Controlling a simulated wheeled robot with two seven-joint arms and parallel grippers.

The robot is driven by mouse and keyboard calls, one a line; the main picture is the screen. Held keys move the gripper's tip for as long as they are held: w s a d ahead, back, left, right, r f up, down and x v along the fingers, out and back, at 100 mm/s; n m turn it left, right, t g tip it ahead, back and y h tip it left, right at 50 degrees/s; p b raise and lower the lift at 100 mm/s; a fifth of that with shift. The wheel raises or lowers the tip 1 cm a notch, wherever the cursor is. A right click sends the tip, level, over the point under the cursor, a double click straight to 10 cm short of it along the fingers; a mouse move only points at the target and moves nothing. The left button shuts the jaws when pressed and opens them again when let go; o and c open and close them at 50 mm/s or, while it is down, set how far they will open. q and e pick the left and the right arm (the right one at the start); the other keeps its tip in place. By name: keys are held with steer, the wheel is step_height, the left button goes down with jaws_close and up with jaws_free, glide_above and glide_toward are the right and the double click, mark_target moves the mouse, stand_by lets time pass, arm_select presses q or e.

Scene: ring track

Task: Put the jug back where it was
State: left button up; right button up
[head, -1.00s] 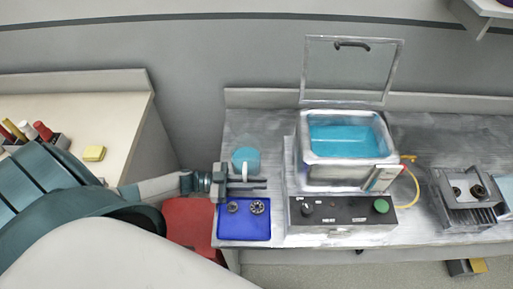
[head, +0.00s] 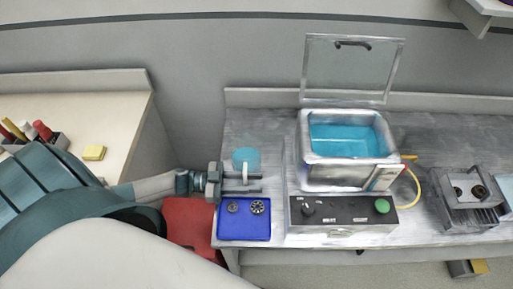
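The jug (head: 246,157) is clear, with blue liquid in it and a pale handle towards me. It appears to stand upright on the left part of the metal bench (head: 270,131), behind the blue tray. My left gripper (head: 261,183) reaches in from the left at the jug's handle. Its two fingers are apart, with the handle between them and a gap visible. Whether a finger touches the handle is too small to tell. My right gripper is out of view.
The blue tray (head: 244,230) with small round metal parts lies just in front of the gripper. Right of the jug stands a bath (head: 345,177) of blue liquid with its glass lid raised, behind a control box (head: 343,215). A red seat-like object (head: 188,222) is below my arm.

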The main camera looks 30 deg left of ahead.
arm_select(q)
steer(key=b+v, duration=0.2)
steer(key=v, duration=0.3)
steer(key=shift+s+a+f, duration=0.1)
steer(key=shift+a, duration=0.15)
steer(key=shift+s+a, duration=0.1)
steer(key=shift+a, duration=0.05)
stand_by(1.0)
steer(key=shift+c, duration=0.4)
jaws_close()
